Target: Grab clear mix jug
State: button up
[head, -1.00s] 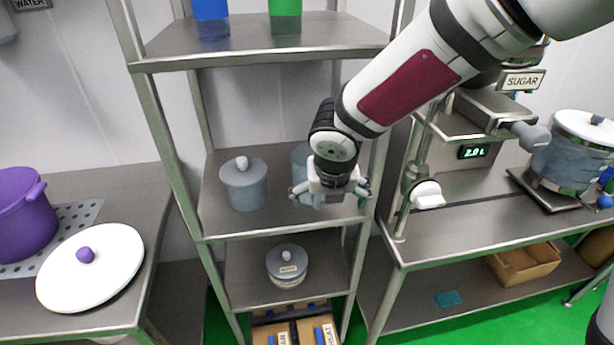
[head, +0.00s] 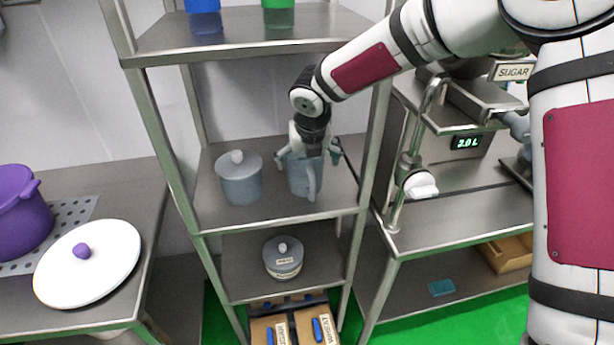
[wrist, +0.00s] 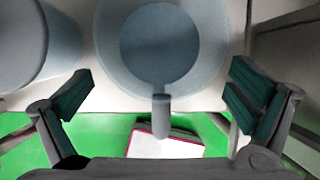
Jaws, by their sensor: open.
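The clear mix jug (head: 305,180) is a translucent blue-grey jug with a handle facing the front. It stands upright on the middle shelf (head: 265,212) of the metal rack. In the wrist view the jug (wrist: 160,45) shows from above, its round opening at top centre and its handle pointing toward my gripper. My gripper (head: 309,156) is at the jug's top, fingers spread to its left and right. In the wrist view my gripper (wrist: 160,95) is open, with the fingers apart on both sides of the handle and no visible contact.
A lidded translucent pot (head: 240,180) stands on the same shelf, close left of the jug. The rack's right post (head: 372,130) is close on the right. A labelled lidded pot (head: 283,258) sits on the shelf below. The upper shelf (head: 250,38) holds blue and green containers.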

jog(key=x, duration=0.5)
jog(key=shift+w, duration=0.2)
jog(key=c, duration=1.6)
